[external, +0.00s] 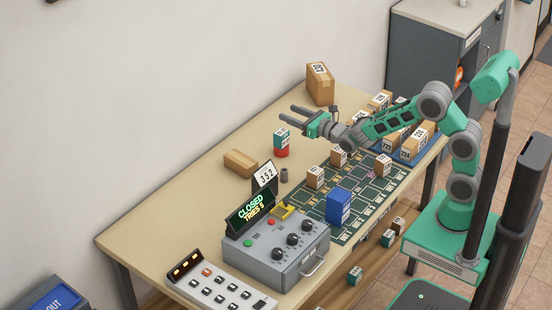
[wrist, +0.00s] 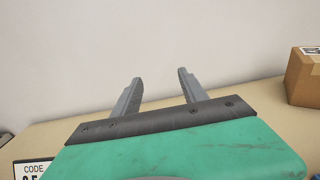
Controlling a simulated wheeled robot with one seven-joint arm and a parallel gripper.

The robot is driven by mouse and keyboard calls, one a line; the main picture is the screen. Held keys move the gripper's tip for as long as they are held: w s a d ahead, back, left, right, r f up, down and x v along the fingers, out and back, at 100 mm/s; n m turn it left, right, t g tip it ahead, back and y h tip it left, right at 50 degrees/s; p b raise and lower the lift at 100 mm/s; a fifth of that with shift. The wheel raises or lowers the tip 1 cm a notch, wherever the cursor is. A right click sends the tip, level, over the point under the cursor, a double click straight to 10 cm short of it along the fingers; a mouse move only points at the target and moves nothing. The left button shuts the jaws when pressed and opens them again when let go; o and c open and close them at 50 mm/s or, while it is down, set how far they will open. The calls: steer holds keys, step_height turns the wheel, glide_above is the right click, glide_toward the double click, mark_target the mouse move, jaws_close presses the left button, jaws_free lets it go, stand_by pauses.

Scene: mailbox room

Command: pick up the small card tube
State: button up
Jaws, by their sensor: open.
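A small grey-brown tube (external: 284,175), which looks like the card tube, stands upright on the table beside a number card in the external view. My gripper (external: 288,114) is above the table toward the back wall, up and to the right of the tube in the picture. Its two fingers are apart, with nothing between them. In the wrist view my gripper (wrist: 159,77) is also open, facing the bare wall. The tube does not show in the wrist view.
The number card (external: 265,174) and grey control box (external: 275,250) stand close to the tube. A tall carton (external: 320,84) stands behind.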

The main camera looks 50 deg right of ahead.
step_height(320, 180, up, 5)
steer(key=w+a+f+m+g+y, duration=0.3)
steer(key=w+a+m+y, duration=0.25)
steer(key=m, duration=1.45)
steer(key=r+n+g+y+p, duration=0.15)
steer(key=n+g+y, duration=0.85)
steer(key=n, duration=2.5)
glide_above(285, 170)
steer(key=d, duration=0.1)
steer(key=g+h, duration=0.2)
steer(key=shift+n, duration=0.3)
steer(key=f, duration=0.8)
steer(key=f+p, duration=0.1)
steer(key=f, duration=0.8)
steer(key=shift+s+d+f, duration=0.1)
steer(key=shift+d+f, duration=0.1)
steer(key=shift+f, duration=0.05)
steer(key=p+x, duration=0.1)
steer(key=x, duration=0.4)
steer(key=shift+f, duration=0.2)
jaws_close()
